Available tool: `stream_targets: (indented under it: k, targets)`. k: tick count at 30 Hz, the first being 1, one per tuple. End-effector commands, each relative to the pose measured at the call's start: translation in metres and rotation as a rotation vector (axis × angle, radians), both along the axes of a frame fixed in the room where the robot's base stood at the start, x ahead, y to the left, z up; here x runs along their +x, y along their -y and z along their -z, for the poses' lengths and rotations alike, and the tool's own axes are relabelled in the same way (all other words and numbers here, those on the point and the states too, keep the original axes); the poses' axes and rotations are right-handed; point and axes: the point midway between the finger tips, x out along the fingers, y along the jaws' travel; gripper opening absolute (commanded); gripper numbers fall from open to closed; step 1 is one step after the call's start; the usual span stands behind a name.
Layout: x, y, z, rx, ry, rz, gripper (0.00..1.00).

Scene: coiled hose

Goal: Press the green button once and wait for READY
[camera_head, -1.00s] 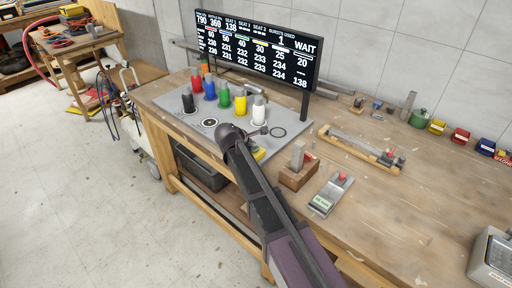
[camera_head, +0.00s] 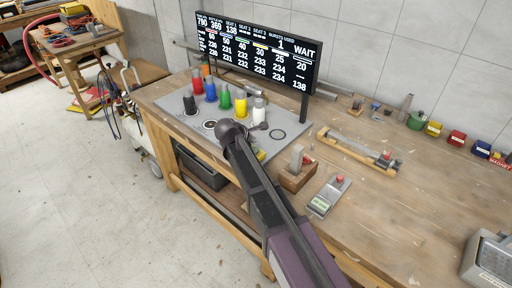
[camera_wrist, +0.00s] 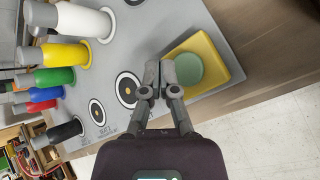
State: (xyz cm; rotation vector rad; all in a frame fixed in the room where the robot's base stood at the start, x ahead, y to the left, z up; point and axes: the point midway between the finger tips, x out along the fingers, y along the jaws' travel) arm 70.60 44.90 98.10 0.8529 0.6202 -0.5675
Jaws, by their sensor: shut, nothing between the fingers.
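The green button (camera_wrist: 189,69) is a round pale-green cap on a yellow box (camera_wrist: 213,54) at the edge of the grey panel. In the wrist view my gripper (camera_wrist: 159,90) is shut and empty. Its fingertips lie just left of the button in the picture; I cannot tell whether they touch it. In the head view my arm hides the button, and only a bit of the yellow box (camera_head: 261,155) shows. The display board (camera_head: 258,48) reads WAIT at its upper right.
Black, red, blue, green, yellow and white bottles (camera_head: 240,102) stand on the grey panel (camera_head: 172,103) beside ringed seats. A wooden block (camera_head: 297,176) and a small meter with a red knob (camera_head: 328,196) sit to the right.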

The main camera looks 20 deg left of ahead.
Motion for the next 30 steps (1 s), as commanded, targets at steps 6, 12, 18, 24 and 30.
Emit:
stream_targets:
  k: [6,12,18,24,30]
  targets:
    - [0.0,0.0,-0.019,0.0,0.0,0.0,0.0]
    - [0.0,0.0,-0.025,0.0,0.0,0.0,0.0]
    - [0.0,0.0,-0.024,0.0,0.0,0.0,0.0]
    - [0.0,0.0,-0.024,0.0,0.0,0.0,0.0]
    - [0.0,0.001,-0.024,0.001,0.0,0.001,0.0]
